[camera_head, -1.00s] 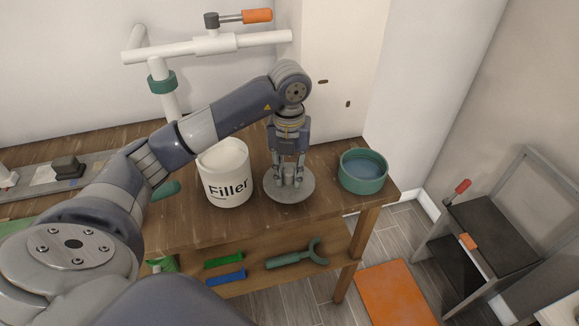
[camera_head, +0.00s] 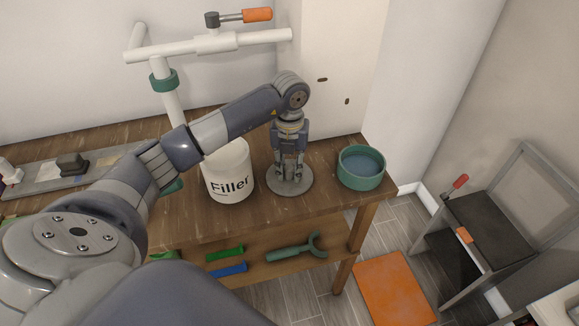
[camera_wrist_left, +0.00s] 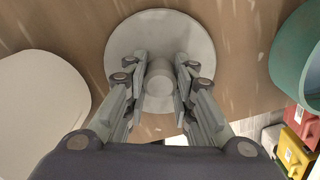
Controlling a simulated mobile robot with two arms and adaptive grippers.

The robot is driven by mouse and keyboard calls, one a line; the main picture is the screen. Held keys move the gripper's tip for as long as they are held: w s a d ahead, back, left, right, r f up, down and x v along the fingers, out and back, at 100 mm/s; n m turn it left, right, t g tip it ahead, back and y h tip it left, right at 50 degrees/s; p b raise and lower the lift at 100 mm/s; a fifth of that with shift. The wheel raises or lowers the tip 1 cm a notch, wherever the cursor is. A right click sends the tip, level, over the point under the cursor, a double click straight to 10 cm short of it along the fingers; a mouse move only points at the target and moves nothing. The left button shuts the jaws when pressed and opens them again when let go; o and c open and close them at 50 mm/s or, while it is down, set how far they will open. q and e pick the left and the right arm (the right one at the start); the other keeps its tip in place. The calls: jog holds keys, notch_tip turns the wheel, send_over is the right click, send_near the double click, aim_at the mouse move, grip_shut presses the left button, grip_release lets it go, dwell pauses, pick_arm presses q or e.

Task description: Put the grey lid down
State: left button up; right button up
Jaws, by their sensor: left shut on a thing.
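The grey lid (camera_head: 288,192) is a round flat disc with a knob in its middle. It lies flat at the right part of the wooden table, between the white Filler tub (camera_head: 229,182) and the green bowl (camera_head: 361,181). It looks level with the tabletop, but I cannot tell whether it touches. My left gripper (camera_head: 290,176) points straight down and is shut on the lid's knob. The left wrist view shows the lid (camera_wrist_left: 160,32) with the fingers (camera_wrist_left: 159,88) on both sides of the knob. My right gripper is not in view.
The Filler tub and the green bowl stand close on either side of the lid. A white pipe frame (camera_head: 240,42) rises behind. A lower shelf holds a green wrench-like tool (camera_head: 292,250) and blue and green pieces. The table's front edge is near.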

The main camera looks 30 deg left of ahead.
aim_at(290, 166)
pick_arm(q)
jog(key=o, duration=1)
jog(key=shift+c, duration=0.2)
jog(key=shift+r, duration=0.45)
notch_tip(290, 166, up, 11)
jog(key=b, duration=0.1)
jog(key=shift+r+b, duration=0.2)
jog(key=shift+b, duration=0.1)
